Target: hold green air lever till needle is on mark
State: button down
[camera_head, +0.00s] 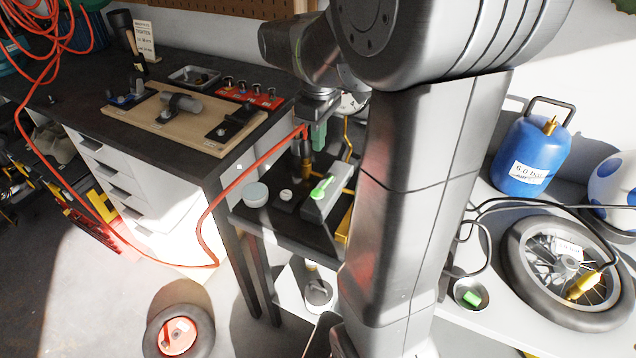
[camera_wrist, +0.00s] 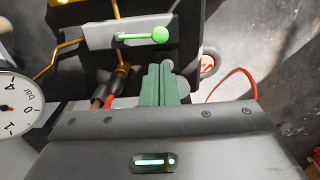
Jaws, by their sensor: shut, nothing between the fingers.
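The green air lever (camera_head: 321,188) sits on a grey block on the small dark stand beside the workbench. In the wrist view the lever (camera_wrist: 140,36) shows a round green knob at its right end. My gripper (camera_head: 319,137) is above the lever in the head view, its green fingers pointing down. In the wrist view the fingers (camera_wrist: 162,82) are together, empty and apart from the lever. A white dial gauge (camera_wrist: 22,122) is cut off at the left edge of the wrist view, with a bit of red near its centre. I cannot read the needle against a mark. In the head view my arm mostly hides the gauge (camera_head: 352,103).
A red hose (camera_head: 250,165) runs down past the stand's left side. A spoked wheel (camera_head: 567,262) and a blue gas bottle (camera_head: 532,155) are on the white surface at right.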

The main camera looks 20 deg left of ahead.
aim_at(316, 196)
notch_tip(316, 196, down, 14)
jog(key=shift+a+r, duration=0.1)
jog(key=shift+r, duration=0.1)
dwell(0.4)
jog(key=shift+s+f+b, duration=0.3)
jog(key=shift+f+b, duration=0.2)
jog(key=shift+f, duration=0.15)
jog(key=shift+s+f+b, duration=0.3)
jog(key=shift+f+b, duration=0.15)
jog(key=shift+f, duration=0.15)
jog(key=shift+r, duration=0.25)
jog(key=shift+r+p, duration=0.1)
jog(key=shift+p, duration=0.2)
jog(key=shift+r+p, duration=0.6)
jog(key=shift+r, duration=0.1)
jog(key=shift+r+p, duration=0.4)
jog(key=shift+r, duration=0.1)
notch_tip(316, 196, up, 13)
jog(key=p, duration=0.2)
jog(key=shift+s, duration=0.2)
